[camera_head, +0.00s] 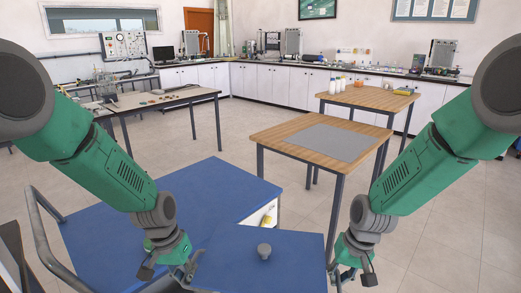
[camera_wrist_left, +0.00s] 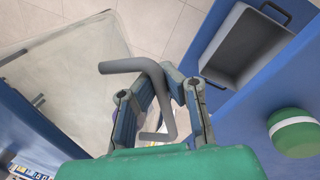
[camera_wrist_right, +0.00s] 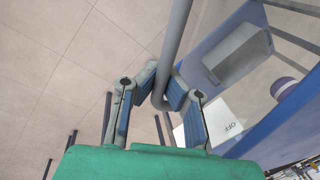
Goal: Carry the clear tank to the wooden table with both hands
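Where these bars join the tank is hidden. The wooden table (camera_head: 270,137) with a grey mat (camera_head: 328,142) stands ahead, right of centre.
A blue-topped cart (camera_head: 100,235) with a grey rail (camera_head: 40,235) is at front left. Another wooden table (camera_head: 365,97) with bottles stands behind the first. A long bench (camera_head: 165,97) is at left. Open tiled floor lies between them and at right.

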